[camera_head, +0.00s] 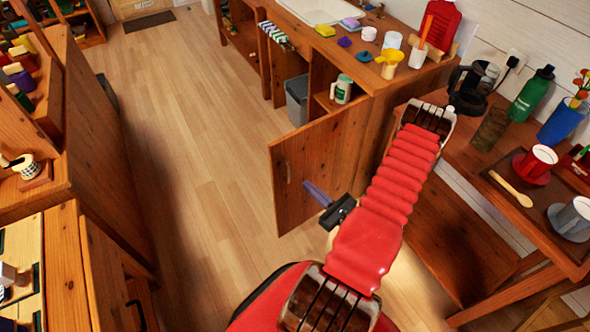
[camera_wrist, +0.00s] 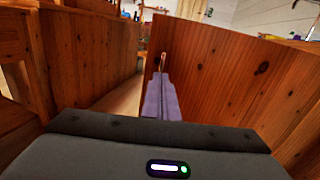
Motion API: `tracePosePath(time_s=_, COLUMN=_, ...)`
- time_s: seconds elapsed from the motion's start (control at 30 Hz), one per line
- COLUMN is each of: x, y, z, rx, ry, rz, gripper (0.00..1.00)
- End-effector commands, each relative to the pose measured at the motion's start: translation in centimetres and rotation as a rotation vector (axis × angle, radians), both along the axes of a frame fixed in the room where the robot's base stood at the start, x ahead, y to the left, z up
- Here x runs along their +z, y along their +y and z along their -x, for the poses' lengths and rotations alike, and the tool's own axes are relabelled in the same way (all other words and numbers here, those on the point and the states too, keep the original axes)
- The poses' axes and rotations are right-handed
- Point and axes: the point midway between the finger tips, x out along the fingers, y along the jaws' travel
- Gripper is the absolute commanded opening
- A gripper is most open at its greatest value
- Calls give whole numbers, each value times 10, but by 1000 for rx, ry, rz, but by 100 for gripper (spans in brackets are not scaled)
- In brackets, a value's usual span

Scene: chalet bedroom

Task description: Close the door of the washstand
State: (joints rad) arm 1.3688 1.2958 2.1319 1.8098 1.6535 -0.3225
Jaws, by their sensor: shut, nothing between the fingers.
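The washstand (camera_head: 385,95) is a wooden cabinet with a sink on top. Its door (camera_head: 325,150) is a wood panel standing wide open, swung out towards me, with a small handle (camera_head: 288,172) near its free edge. My gripper (camera_head: 312,190) has purple fingers, shut with nothing between them, in front of the door's near face and pointing towards its free edge. In the wrist view the closed fingers (camera_wrist: 160,95) lie along the left part of the door (camera_wrist: 230,75). I cannot tell whether they touch it. The hinge side is partly hidden by my arm.
A grey bin (camera_head: 297,100) and a green-white container (camera_head: 342,89) are in the washstand's open compartments. A striped towel (camera_head: 274,34) hangs at its front. A wooden table (camera_head: 470,165) with cups stands right, wooden cabinets (camera_head: 110,160) left. The floor (camera_head: 190,110) between is clear.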

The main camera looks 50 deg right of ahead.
Motion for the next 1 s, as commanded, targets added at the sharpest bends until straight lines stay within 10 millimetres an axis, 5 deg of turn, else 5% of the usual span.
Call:
tracePosePath(time_s=0.1, x=-20, y=-9, z=16, rx=-87, ry=4, rz=-33, gripper=0)
tracePosePath(time_s=0.3, x=-30, y=-15, z=25, rx=-135, ry=8, rz=-47, gripper=0)
tracePosePath(time_s=0.67, x=-30, y=-15, z=23, rx=-133, ry=8, rz=-46, gripper=0)
tracePosePath(time_s=1.0, x=-29, y=-18, z=0, rx=-130, ry=7, rz=-45, gripper=0)
